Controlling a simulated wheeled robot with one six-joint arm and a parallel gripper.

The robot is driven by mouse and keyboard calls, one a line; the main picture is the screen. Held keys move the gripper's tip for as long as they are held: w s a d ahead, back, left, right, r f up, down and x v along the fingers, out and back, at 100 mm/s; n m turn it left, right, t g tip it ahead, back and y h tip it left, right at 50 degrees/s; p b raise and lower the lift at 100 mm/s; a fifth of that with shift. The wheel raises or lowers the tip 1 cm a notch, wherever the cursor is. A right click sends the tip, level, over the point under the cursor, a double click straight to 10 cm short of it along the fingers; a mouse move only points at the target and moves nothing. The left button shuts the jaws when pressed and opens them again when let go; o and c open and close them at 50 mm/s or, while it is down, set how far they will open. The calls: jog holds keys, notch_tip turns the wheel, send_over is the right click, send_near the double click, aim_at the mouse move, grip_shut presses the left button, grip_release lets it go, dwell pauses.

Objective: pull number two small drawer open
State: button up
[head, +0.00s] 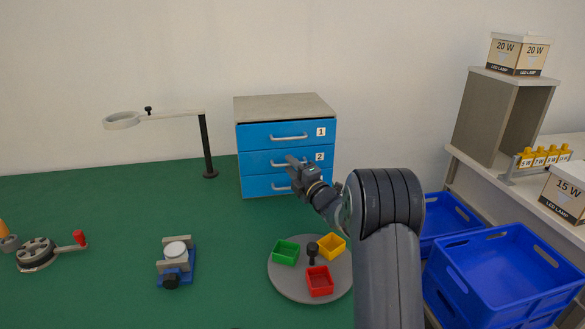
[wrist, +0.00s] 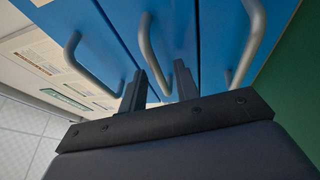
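The small cabinet (head: 285,105) has a grey top and three blue drawers, all looking shut. The number two drawer (head: 255,160) is the middle one, with a white "2" label (head: 319,156) and a silver bar handle. My gripper (head: 293,163) is in front of this drawer and hides part of its handle. In the wrist view, the middle handle (wrist: 149,50) runs between the two fingers of my gripper (wrist: 162,80), which stand apart with gaps beside the bar. The number one drawer (head: 255,135) is above and the bottom drawer (head: 255,186) below.
A round grey tray (head: 285,287) with green, yellow and red bins lies in front of the cabinet. A magnifier lamp (head: 206,145) stands left of it. Blue crates (head: 500,265) are at right. The green table (head: 110,200) is clear between cabinet and tray.

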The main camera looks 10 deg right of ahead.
grip_shut()
jog(key=shift+s, duration=0.15)
dwell(0.4)
jog(key=s+b, duration=1)
jog(key=s, duration=0.6)
jog(key=shift+o, duration=0.3)
grip_release()
